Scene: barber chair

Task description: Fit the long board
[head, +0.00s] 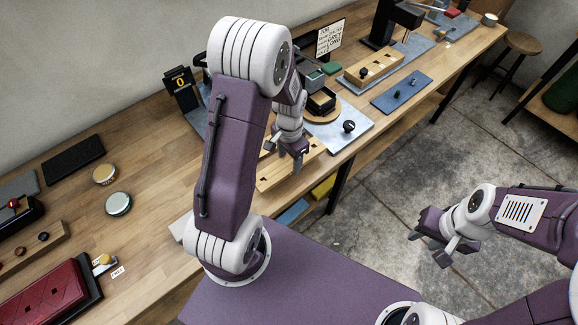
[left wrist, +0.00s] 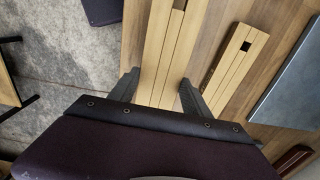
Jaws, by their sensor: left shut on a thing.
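A long pale wooden board (left wrist: 160,48) with lengthwise grooves lies between my left gripper's two dark fingers (left wrist: 158,92) in the left wrist view, and the gripper is shut on it. In the head view, my left gripper (head: 289,157) is over the front edge of the bench, at a pale wooden piece (head: 274,179); the arm hides part of this area. A shorter grooved wooden piece (left wrist: 236,58) with a dark hole lies to the right in the wrist view, apart from the held board. My right gripper (head: 433,245) is open and empty over the floor.
The wooden bench (head: 150,215) runs along the wall. A job sign (head: 331,38), a wooden block with dark knobs (head: 374,67), a blue board (head: 401,92) and a grey plate with a black knob (head: 349,127) are farther along it.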

